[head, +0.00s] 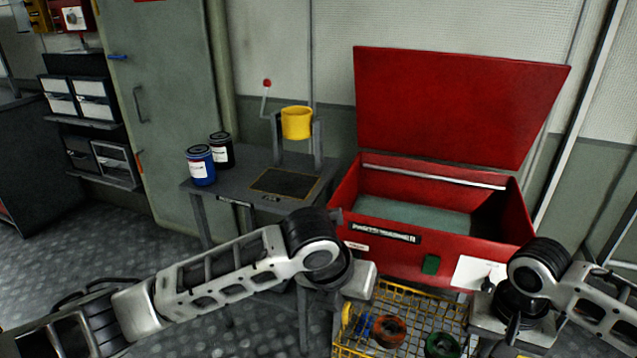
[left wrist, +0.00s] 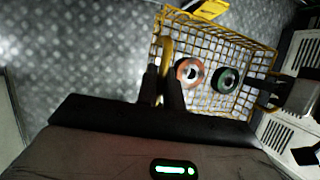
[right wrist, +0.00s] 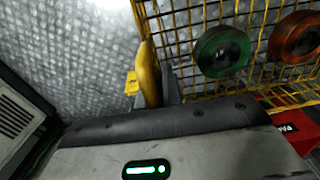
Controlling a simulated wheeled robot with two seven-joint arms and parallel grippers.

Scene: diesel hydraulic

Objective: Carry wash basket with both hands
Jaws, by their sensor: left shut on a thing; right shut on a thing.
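The wash basket (head: 425,294) is a yellow wire basket at the lower right of the head view, in front of the red washer. It holds an orange-brown ring part (head: 389,331) and a green ring part (head: 442,346). My left gripper (left wrist: 163,88) is shut on the basket's yellow handle (left wrist: 167,55) at one end. My right gripper (right wrist: 157,88) is shut on the yellow handle (right wrist: 149,72) at the other end. Both gripper fingertips are mostly hidden by my wrists in the head view. Floor shows through the mesh in both wrist views.
The red washer (head: 448,253) has its lid (head: 455,105) raised and its tub open behind the basket. Patterned floor (head: 150,250) is clear at left.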

